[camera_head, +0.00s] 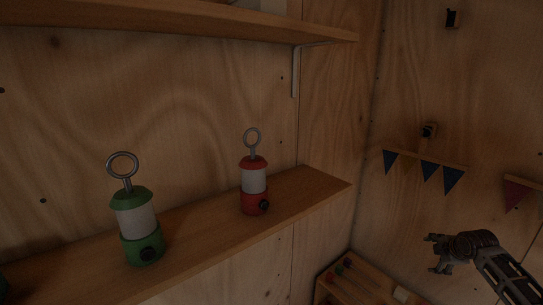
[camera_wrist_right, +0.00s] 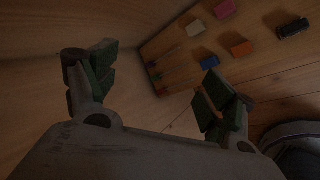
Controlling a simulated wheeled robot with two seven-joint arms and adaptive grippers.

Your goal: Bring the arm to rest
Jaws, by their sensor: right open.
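My right gripper (camera_head: 434,254) is at the lower right of the head view, its arm coming in from the right edge. It is open and empty, apart from the shelf and the lanterns. In the right wrist view its two fingers (camera_wrist_right: 150,90) stand wide apart with nothing between them. My left gripper is in neither view.
A green lantern (camera_head: 138,223) and a red lantern (camera_head: 254,187) stand upright on a wooden shelf (camera_head: 310,182). Another shelf (camera_head: 180,20) is above. A low wooden surface (camera_head: 350,290) carries small coloured blocks. Bunting (camera_head: 430,170) hangs on the right wall.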

